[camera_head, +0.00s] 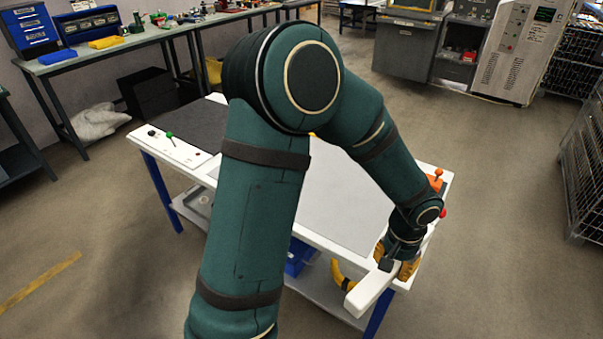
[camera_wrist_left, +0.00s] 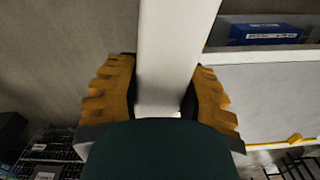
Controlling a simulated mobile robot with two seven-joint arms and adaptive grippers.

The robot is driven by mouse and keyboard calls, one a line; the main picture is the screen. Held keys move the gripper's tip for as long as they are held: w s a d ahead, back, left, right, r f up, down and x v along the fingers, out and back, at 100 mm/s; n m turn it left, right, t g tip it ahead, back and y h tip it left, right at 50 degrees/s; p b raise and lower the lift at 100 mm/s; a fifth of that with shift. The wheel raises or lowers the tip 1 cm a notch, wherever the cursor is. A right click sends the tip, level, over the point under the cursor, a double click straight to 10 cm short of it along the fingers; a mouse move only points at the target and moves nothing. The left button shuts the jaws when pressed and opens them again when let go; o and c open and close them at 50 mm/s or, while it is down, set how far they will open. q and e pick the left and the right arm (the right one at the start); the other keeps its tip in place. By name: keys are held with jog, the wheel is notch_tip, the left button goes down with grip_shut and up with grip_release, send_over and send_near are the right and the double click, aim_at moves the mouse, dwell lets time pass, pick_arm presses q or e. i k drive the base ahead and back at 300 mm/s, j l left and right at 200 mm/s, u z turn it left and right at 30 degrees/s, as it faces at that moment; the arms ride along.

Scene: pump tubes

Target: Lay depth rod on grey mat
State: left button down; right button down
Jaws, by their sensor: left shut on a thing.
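My left gripper (camera_head: 376,282) is at the table's front right corner, its yellow fingers on either side of a white bar (camera_head: 369,291), which seems to be the depth rod. It is shut on the bar. The bar slants out past the front edge, apart from the mats. In the left wrist view the bar (camera_wrist_left: 172,55) runs between the fingers to the top edge; its far end is out of frame. A light grey mat (camera_head: 345,200) covers much of the table, partly hidden by my arm. A darker grey mat (camera_head: 208,124) lies at the left. My right gripper is not in view.
A white panel with a green knob (camera_head: 170,136) and a black knob (camera_head: 152,132) is at the table's left end. An orange part (camera_head: 435,180) is at the right edge. A workbench (camera_head: 130,42) and grey machines (camera_head: 407,50) stand behind.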

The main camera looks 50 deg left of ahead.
aim_at(314, 171)
jog(key=i+j, duration=0.1)
jog(key=j, duration=0.65)
jog(key=i+j, duration=0.15)
jog(key=j, duration=0.25)
jog(key=i+j, duration=0.1)
jog(key=j, duration=0.25)
